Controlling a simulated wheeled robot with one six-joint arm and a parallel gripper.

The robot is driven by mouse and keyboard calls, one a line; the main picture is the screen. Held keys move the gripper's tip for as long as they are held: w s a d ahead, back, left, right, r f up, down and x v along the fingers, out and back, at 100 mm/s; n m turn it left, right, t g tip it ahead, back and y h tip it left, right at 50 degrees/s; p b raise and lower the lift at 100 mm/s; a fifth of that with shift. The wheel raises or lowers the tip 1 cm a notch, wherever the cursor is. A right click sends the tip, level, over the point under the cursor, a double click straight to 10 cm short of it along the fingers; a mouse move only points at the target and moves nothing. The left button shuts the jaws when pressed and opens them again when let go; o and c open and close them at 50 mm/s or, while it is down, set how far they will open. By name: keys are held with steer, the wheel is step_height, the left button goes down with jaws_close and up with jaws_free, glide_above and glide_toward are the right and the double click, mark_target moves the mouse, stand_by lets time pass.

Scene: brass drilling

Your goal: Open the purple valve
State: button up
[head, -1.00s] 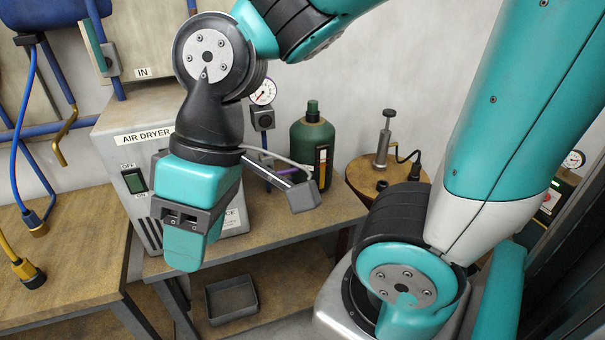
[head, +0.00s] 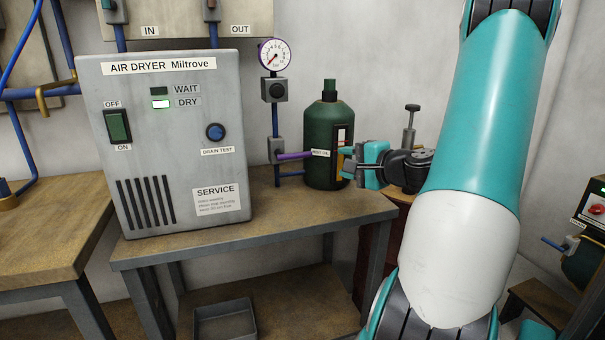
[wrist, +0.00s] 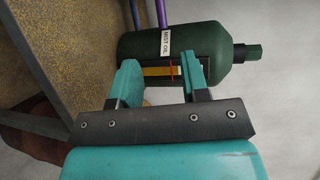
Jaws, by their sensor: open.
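The purple valve handle (head: 295,155) points right from a grey valve block (head: 276,150) on the vertical blue pipe, about square to that pipe. A white "MIST OIL" tag (head: 321,153) is at its outer end. My gripper (head: 346,161) is open, just right of the tag, in front of the green bottle (head: 322,178). In the wrist view the purple handle (wrist: 163,14) comes from the top and its tag (wrist: 167,43) lies just beyond the gap between the open fingers (wrist: 160,70). I cannot tell whether anything touches.
The air dryer box (head: 178,140) stands left on the wooden bench (head: 270,215). A round gauge (head: 275,55) tops the pipe. The green bottle (wrist: 205,55) is close to my fingertips. A hand pump (head: 410,125) stands behind my gripper. A grey tray (head: 220,322) sits below.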

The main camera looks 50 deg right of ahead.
mark_target(305, 155)
steer(key=shift+h, duration=0.3)
steer(key=x, duration=0.5)
steer(key=p+x, duration=0.1)
steer(key=x, duration=0.5)
steer(key=p+x, duration=0.1)
steer(key=x, duration=0.5)
steer(key=shift+d, duration=0.3)
steer(key=shift+s, duration=0.1)
jaws_close()
